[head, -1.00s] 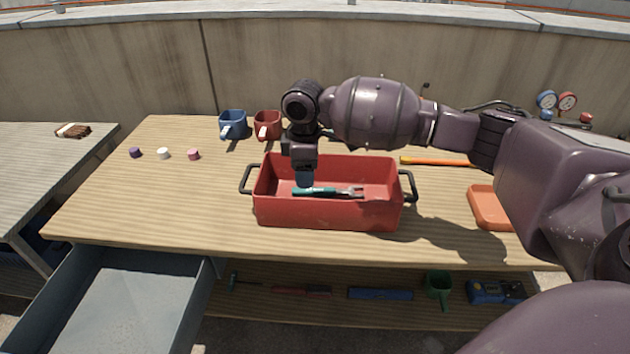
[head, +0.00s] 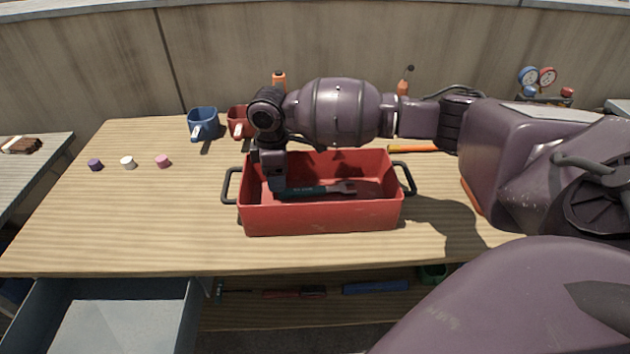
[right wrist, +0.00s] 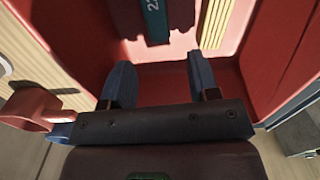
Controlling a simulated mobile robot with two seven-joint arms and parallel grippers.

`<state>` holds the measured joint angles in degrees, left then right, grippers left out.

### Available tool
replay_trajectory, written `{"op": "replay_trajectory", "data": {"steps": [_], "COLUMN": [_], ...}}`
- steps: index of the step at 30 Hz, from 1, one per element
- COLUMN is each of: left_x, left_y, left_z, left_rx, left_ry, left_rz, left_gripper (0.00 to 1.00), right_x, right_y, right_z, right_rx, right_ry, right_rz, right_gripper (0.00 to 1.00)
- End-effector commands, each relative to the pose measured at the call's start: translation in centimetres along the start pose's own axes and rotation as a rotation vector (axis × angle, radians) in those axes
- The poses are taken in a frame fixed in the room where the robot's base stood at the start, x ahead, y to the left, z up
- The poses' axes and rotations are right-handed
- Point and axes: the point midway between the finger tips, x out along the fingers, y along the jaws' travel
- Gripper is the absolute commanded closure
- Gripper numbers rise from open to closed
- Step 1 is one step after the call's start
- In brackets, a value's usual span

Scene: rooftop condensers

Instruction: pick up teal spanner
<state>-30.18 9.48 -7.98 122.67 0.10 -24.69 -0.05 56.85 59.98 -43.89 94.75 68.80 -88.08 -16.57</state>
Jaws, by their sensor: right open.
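The teal spanner (head: 312,191) lies inside the red tote (head: 320,220), its open-jawed metal end toward the right. My right gripper (head: 277,186) reaches down into the tote at the spanner's left, teal end. Its fingertips partly hide that end in the head view. In the right wrist view the two blue fingers (right wrist: 162,80) stand apart with nothing between them. The spanner's teal handle (right wrist: 155,20) with pale markings shows just beyond the fingertips, roughly in line with the gap. My left gripper is not in view.
A blue mug (head: 203,122) and a red mug (head: 238,121) stand behind the tote. Purple (head: 95,164), white (head: 128,162) and pink (head: 163,161) caps lie at the left. An orange-handled tool (head: 412,149) lies behind right. The bench's left front is clear.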

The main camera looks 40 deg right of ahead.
Motion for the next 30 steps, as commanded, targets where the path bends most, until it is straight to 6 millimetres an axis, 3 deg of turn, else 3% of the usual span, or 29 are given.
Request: {"op": "replay_trajectory", "data": {"steps": [12,20,30], "left_x": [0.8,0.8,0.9], "left_y": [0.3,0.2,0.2], "left_z": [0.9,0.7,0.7], "left_rx": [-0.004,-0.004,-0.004], "left_ry": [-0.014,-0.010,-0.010], "left_rz": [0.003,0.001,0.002], "left_gripper": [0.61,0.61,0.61], "right_x": [4.9,4.8,4.8], "right_y": [-0.2,-0.1,-0.1], "right_z": [0.5,0.5,0.5], "right_rx": [0.001,0.000,0.000], "right_ry": [-0.003,0.001,0.000], "right_rz": [-0.004,0.002,0.002], "right_gripper": [0.45,0.45,0.97]}}
